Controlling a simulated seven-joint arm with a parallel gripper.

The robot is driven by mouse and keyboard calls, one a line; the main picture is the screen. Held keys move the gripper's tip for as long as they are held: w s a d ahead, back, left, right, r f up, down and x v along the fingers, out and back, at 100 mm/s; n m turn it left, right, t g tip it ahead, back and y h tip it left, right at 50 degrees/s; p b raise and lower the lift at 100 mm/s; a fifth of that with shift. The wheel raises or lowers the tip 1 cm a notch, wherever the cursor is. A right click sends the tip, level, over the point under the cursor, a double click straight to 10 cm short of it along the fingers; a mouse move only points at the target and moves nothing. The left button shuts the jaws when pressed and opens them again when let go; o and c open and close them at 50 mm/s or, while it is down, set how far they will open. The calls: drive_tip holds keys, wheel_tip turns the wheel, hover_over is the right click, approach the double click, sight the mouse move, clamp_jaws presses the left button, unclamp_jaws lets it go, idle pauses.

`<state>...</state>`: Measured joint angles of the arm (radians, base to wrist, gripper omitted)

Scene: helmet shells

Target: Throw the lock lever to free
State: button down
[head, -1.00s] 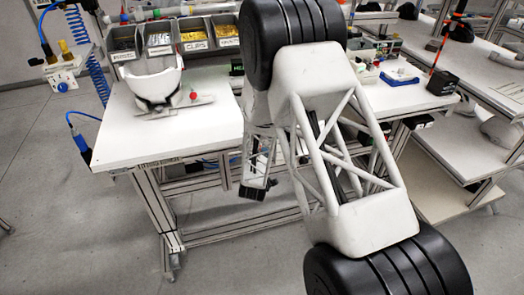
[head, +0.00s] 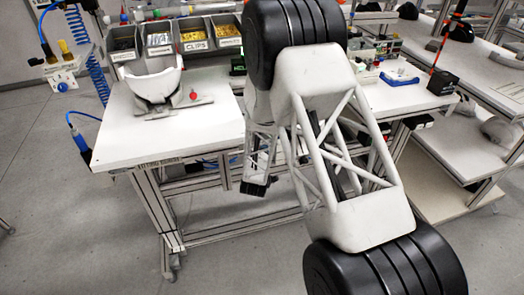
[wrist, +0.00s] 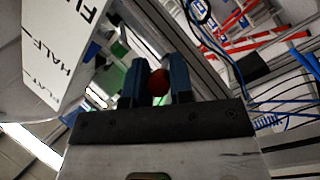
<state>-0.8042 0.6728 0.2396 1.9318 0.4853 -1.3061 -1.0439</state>
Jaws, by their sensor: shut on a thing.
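My gripper shows in the wrist view (wrist: 153,66) with two blue fingers. They are closed on a round red knob (wrist: 158,82), seen between the fingertips. The lever's shaft behind the knob cannot be made out. In the head view my gripper (head: 255,187) is a small dark end at the front of the white workbench (head: 190,128), below its top. The fingers and the held knob cannot be made out there. A white panel (wrist: 50,50) in the wrist view carries black marks, including HALF, left of the fingers.
A white helmet shell (head: 152,84) stands on a flat grey fixture with another red knob (head: 193,95). Parts bins (head: 208,47) line the bench's back. A blue coiled hose (head: 91,57) hangs at left. The bench's front left is clear.

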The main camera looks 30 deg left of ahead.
drive_tip(key=shift+w+a+f+m+t+y, duration=0.15)
drive_tip(key=shift+w+a+f+m+t, duration=0.2)
drive_tip(key=shift+f+t, duration=0.3)
drive_tip(key=shift+w+a+f+m+t+y, duration=0.2)
drive_tip(key=shift+f+m+t, duration=0.3)
drive_tip(key=shift+t, duration=0.2)
drive_tip(key=shift+w+a+f+m+t+y, duration=0.2)
drive_tip(key=shift+f+m+t, duration=0.15)
drive_tip(key=shift+f+t, duration=0.3)
drive_tip(key=shift+h, duration=0.25)
drive_tip(key=c, duration=1)
unclamp_jaws()
drive_tip(key=v, duration=0.7)
drive_tip(key=shift+s+f, duration=0.15)
drive_tip(key=shift+s, duration=0.2)
drive_tip(key=shift+d, duration=0.15)
